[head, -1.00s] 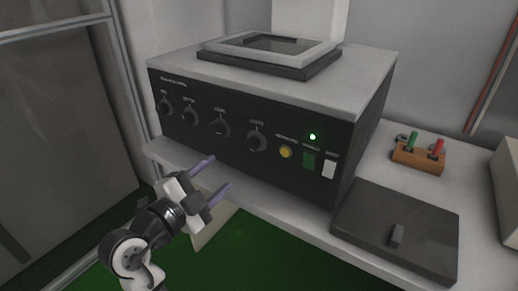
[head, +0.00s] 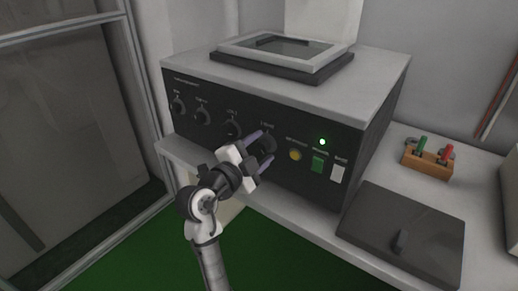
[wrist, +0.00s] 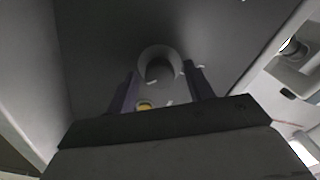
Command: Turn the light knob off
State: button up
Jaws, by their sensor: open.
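The black machine (head: 215,135) has a row of round dark knobs on its front panel; the labels are too blurred to read surely. My gripper (head: 265,147) is open and empty at the rightmost knob (head: 269,142), with one finger above-left of it and one below-right. In the wrist view a round knob (wrist: 158,66) shows between the tips of my two fingers (wrist: 161,70). I cannot tell whether the fingers touch it. A green lamp (head: 322,142) on the panel is lit.
Right of that knob are a yellow button (head: 295,155), a green switch (head: 318,164) and a white switch (head: 338,172). A dark flat box (head: 420,225) and a wooden block with green and red pegs (head: 428,162) lie on the bench to the right.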

jog(key=c, duration=1)
jog(key=shift+o, duration=0.2)
